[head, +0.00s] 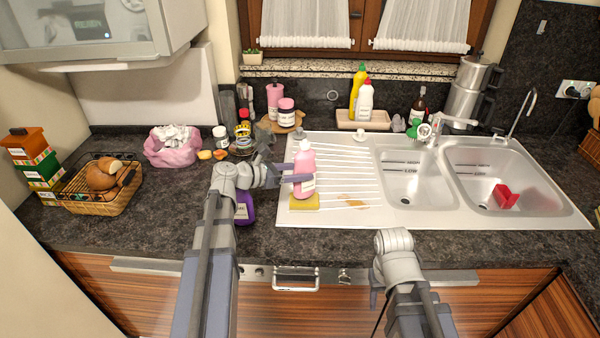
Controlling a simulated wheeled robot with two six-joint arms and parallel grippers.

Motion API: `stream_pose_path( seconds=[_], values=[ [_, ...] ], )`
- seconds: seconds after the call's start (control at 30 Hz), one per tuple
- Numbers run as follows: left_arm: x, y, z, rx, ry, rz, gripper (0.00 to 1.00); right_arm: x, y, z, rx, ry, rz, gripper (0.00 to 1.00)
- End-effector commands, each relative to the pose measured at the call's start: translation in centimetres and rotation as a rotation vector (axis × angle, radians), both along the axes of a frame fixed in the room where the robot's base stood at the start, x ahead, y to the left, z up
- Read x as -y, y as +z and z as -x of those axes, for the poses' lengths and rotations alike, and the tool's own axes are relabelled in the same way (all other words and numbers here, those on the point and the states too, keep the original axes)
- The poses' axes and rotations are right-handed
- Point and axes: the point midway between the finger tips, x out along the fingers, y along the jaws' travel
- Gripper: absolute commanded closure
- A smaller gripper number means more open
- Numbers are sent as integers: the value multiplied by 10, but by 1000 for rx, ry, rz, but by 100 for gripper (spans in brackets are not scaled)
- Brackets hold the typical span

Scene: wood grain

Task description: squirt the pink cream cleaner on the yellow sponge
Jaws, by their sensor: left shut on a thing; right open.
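The pink cream cleaner bottle (306,162) is near the left end of the ribbed drainboard, roughly upright with its cap at the top. My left gripper (297,177) is shut on its left side. The yellow sponge (305,203) lies on the drainboard at its front left. The bottle's lower end is just above or behind the sponge in the picture; I cannot tell whether they touch. No cream shows on the visible part of the sponge. My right gripper (376,290) is low in front of the counter, open and away from both, mostly hidden by its arm.
A double-basin sink (418,196) with a red item (505,196) fills the right. A purple bottle (244,208) stands beside my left arm. Bottles line the back. The front counter strip is clear.

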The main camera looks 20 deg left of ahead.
Motion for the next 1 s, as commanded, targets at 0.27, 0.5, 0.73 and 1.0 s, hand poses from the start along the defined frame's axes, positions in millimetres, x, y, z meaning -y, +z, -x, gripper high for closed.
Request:
stream_pose_path(
  seconds=[0.27, 0.5, 0.73, 1.0],
  values=[
    [0, 22, 0, 0, 1, 3, 100, 0, 22, 0, 0, 0, 0, 50],
    [0, 41, 0, 0, 1, 3, 100, 0, 41, 0, 0, 0, 0, 50],
    [0, 40, 0, -1, 1, 3, 100, 0, 40, 0, 0, 0, 0, 50],
    [0, 40, 0, -1, 1, 3, 100, 0, 40, 0, 0, 0, 0, 50]
  ],
)
